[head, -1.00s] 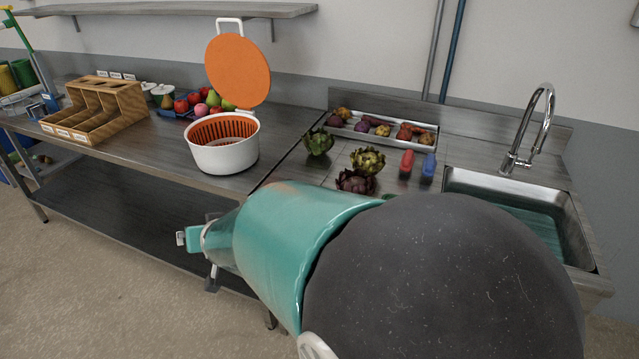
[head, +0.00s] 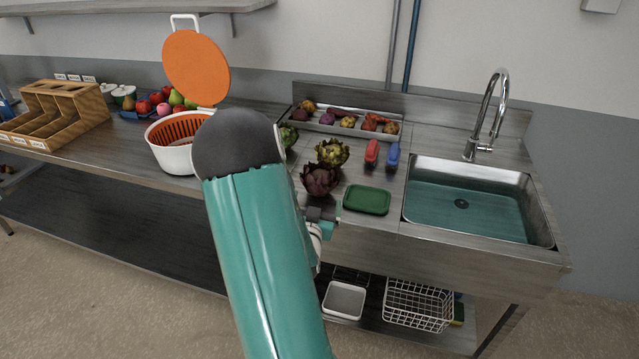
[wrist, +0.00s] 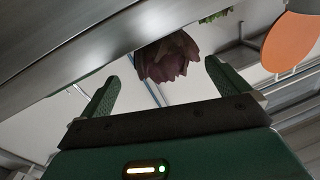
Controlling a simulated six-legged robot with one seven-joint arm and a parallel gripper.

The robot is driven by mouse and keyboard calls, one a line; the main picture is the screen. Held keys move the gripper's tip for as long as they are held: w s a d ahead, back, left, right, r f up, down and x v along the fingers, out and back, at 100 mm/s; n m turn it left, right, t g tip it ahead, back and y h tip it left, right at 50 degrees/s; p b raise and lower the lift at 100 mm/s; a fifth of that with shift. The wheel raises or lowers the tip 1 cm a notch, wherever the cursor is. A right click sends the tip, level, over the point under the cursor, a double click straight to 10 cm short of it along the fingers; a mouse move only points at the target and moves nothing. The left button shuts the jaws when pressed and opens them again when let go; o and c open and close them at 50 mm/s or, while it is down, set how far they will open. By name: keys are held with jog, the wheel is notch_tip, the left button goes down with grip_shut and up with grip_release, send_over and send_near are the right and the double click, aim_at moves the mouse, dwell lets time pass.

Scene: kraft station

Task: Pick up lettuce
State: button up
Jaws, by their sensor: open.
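Three artichoke-like leafy heads stand on the steel counter; I cannot tell which counts as the lettuce. A purple one (head: 320,179) is nearest the front edge, a green one (head: 333,152) is behind it, and another green one (head: 289,136) is partly hidden by my arm. My gripper (head: 321,222) is at the counter's front edge, mostly hidden behind my arm. In the wrist view my gripper (wrist: 162,72) is open and empty. The purple head (wrist: 167,57) shows beyond and between its fingers, apart from them, its lower part over the counter edge.
A vegetable tray (head: 345,131) and red (head: 371,153) and blue (head: 392,155) bottles are behind. A white spinner (head: 172,158) with raised orange lid (head: 196,66) stands left.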

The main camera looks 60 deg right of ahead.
aim_at(320, 182)
jog(key=x, duration=0.9)
jog(key=shift+w+d+f, duration=0.1)
jog(key=shift+w+d, duration=0.1)
jog(key=shift+d, duration=0.15)
jog(key=shift+c, duration=0.4)
jog(key=c, duration=1)
